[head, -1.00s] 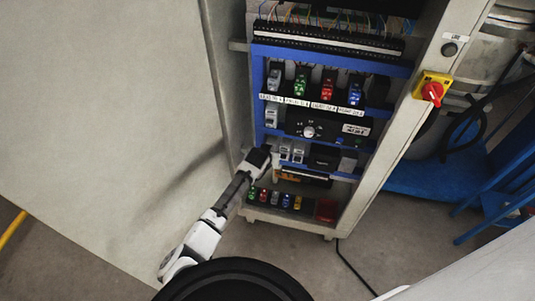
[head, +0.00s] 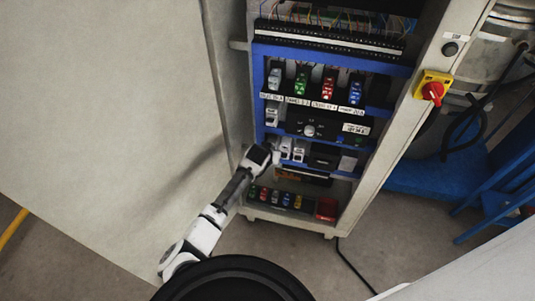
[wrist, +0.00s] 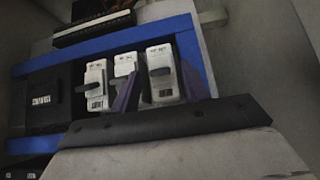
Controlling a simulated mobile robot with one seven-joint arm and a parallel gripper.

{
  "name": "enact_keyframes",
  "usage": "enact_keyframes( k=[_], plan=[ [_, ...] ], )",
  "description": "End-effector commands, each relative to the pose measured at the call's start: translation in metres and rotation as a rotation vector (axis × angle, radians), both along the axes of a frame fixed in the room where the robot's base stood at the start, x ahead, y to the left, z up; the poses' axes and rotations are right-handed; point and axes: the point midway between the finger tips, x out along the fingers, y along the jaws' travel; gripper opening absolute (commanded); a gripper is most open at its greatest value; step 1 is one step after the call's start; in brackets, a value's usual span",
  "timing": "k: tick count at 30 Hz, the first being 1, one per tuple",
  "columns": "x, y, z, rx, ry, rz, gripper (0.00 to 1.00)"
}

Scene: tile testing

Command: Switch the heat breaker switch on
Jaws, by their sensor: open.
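My gripper (wrist: 158,88) is open, with one dark finger on each side of the right breaker's lower part. Contact with its lever cannot be made out. In the head view my gripper (head: 273,152) is at the left end of the lower breaker row, hiding one breaker. Two pale breakers (head: 298,151) show beside it.
The cabinet's blue frame (head: 390,68) holds coloured breakers above, including a red one (head: 328,88). A black box (wrist: 53,97) is beside the breakers. The open cabinet door (head: 110,110) stands left of my arm. A yellow-red main switch (head: 432,91) is on the right post.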

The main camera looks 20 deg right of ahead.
Motion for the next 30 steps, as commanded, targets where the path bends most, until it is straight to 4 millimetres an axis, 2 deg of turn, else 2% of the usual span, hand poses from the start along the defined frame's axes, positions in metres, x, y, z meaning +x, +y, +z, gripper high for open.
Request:
enact_keyframes(
  k=[8, 21, 30],
  plan=[
    [-0.014, 0.011, 0.02, -0.003, -0.001, 0.002, 0.45],
    [-0.06, 0.041, 0.083, -0.002, -0.003, 0.001, 0.45],
    [-0.075, 0.05, 0.103, 0.0, 0.0, 0.0, 0.45]
  ],
)
